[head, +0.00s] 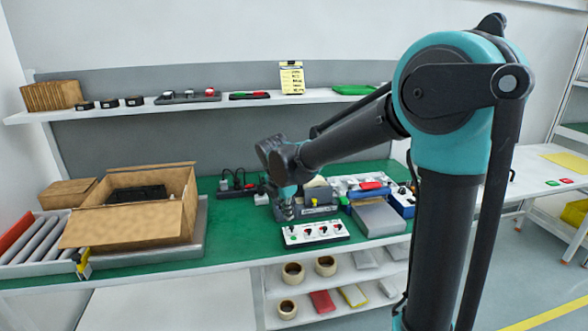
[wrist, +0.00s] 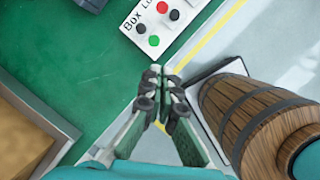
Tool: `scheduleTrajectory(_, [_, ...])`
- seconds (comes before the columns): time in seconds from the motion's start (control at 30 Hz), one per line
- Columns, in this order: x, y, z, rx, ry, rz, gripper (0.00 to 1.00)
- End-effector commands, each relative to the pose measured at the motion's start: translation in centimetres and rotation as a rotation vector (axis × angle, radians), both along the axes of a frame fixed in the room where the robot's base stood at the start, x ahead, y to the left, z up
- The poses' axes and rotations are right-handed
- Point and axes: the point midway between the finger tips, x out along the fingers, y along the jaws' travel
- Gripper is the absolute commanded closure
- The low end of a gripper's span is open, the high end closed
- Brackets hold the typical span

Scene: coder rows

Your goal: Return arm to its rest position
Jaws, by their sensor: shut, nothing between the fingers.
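My teal and black arm (head: 450,125) reaches from the right over the green-topped bench (head: 225,255), with its elbow raised. My gripper (head: 285,212) hangs over the bench, just behind and left of a white button panel (head: 315,233) in the head view. In the wrist view my gripper (wrist: 163,70) has its fingertips together and holds nothing. The panel (wrist: 160,22), with black, red and green buttons and partly cut-off lettering, lies just beyond the fingertips there.
An open cardboard box (head: 125,220) stands on the left of the bench. Grey and blue equipment (head: 375,215) stands right of the gripper. A shelf (head: 225,100) with small devices runs behind. In the wrist view a wooden barrel (wrist: 235,115) is right of the fingers.

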Motion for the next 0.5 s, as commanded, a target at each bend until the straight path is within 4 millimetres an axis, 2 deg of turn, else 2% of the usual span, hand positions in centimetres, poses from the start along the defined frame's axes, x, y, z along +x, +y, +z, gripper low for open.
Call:
scheduleTrajectory(0.03, [-0.6, -2.6, -0.3, 0.04, -0.012, -0.125, 1.0])
scheduleTrajectory(0.2, [-3.4, -10.2, -1.9, 0.212, -0.067, -0.627, 1.0])
scheduleTrajectory(0.4, [-8.3, -17.6, -4.3, 0.416, -0.126, -1.227, 1.0])
scheduleTrajectory(0.5, [-11.2, -20.5, -5.7, 0.52, -0.152, -1.524, 1.0])
